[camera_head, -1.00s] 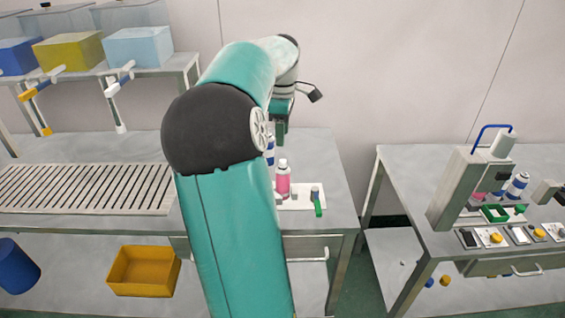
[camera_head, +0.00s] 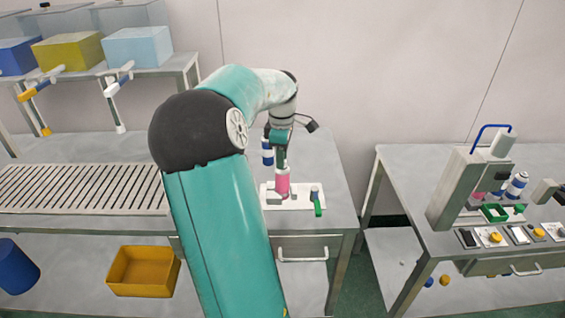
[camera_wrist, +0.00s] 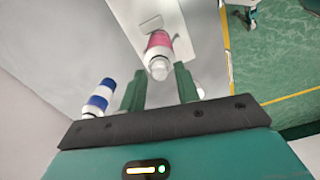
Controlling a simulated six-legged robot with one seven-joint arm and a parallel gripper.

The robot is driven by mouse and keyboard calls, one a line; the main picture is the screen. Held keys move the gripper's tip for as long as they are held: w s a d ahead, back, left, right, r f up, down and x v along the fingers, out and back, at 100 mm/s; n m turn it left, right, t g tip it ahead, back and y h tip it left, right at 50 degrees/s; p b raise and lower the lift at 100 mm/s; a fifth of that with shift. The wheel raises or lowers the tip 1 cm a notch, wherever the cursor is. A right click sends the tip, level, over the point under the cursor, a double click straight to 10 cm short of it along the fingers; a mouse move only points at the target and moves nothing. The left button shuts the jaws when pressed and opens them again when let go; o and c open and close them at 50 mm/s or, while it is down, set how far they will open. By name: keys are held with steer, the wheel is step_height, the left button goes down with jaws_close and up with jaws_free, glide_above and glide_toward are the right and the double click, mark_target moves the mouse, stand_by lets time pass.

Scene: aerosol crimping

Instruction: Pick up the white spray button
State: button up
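My gripper (camera_head: 281,163) hangs over a pink can (camera_head: 283,187) on the left bench. In the wrist view its two green fingers (camera_wrist: 160,88) are apart with nothing held. The pink can (camera_wrist: 158,42) has a pale, white top piece (camera_wrist: 159,70) that shows in the gap between the fingers, and I see no contact. I cannot tell whether this top piece is the white spray button. In the head view my gripper hides the can's top. A pale shape (camera_wrist: 200,89) shows beside the right finger, too unclear to name.
A blue-and-white can (camera_head: 267,155) stands behind the pink one; it also shows in the wrist view (camera_wrist: 98,98). The white tray (camera_head: 300,205) holds a grey block (camera_head: 274,198) and a green-handled item (camera_head: 317,203). A press machine (camera_head: 458,190) stands on the right bench.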

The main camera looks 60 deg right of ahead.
jaws_close()
steer(key=shift+r, duration=0.1)
steer(key=shift+r, duration=0.5)
step_height(320, 180, up, 2)
steer(key=shift+r, duration=0.1)
steer(key=s+a+r, duration=0.5)
steer(key=a+r, duration=0.4)
steer(key=a, duration=0.4)
steer(key=shift+s+r, duration=0.15)
steer(key=shift+r, duration=0.15)
steer(key=shift+r, duration=0.1)
